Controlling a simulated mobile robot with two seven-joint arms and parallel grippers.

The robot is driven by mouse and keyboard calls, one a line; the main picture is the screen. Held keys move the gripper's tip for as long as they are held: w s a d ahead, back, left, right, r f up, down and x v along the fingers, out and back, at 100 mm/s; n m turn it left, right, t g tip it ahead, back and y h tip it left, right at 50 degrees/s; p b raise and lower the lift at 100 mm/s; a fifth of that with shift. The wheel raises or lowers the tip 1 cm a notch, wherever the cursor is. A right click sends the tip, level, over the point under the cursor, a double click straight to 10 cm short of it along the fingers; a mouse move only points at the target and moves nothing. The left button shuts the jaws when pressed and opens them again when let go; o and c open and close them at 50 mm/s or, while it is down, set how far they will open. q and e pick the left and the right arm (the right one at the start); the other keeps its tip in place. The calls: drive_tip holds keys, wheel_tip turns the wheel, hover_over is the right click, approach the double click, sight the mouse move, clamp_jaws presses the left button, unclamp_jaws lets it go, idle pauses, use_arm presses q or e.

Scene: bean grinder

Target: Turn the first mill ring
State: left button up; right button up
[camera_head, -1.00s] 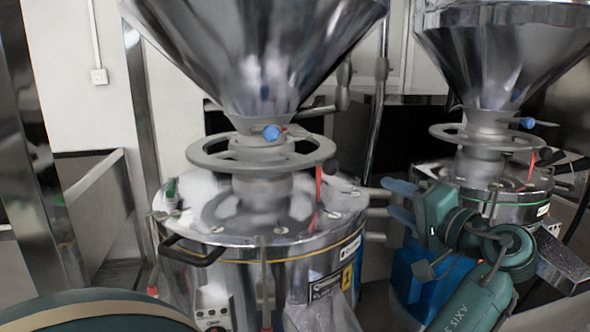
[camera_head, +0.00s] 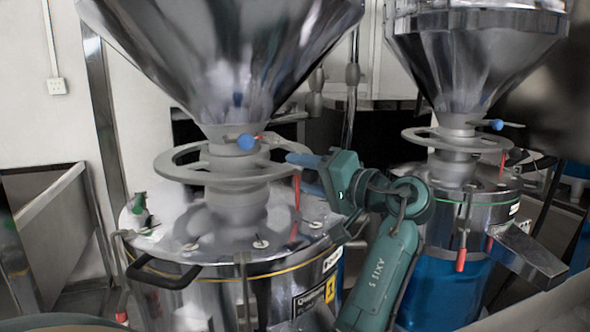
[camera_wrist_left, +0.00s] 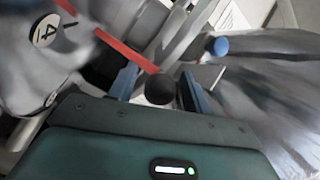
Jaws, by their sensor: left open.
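The nearer mill has a flat grey spoked ring (camera_head: 185,172) around its neck, below a shiny funnel hopper (camera_head: 215,60). My left gripper (camera_head: 298,172) is at the ring's right edge, its blue fingers pointing left. It is open. In the left wrist view the two blue fingers (camera_wrist_left: 158,82) stand apart on either side of a dark round knob (camera_wrist_left: 160,90). Contact between fingers and knob cannot be told. Part of the grey ring (camera_wrist_left: 186,30) runs behind them. My right gripper is not in view.
A second mill with its own ring (camera_head: 428,140) stands at the right. A red strip (camera_head: 297,195) hangs by the first ring; a blue knob (camera_head: 246,142) sits above it. A black handle (camera_head: 165,275) is on the first mill's drum. A metal chute (camera_head: 527,255) juts out at right.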

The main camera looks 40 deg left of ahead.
use_arm(q)
drive_tip(key=shift+a, duration=1.25)
drive_tip(key=shift+c, duration=0.4)
clamp_jaws()
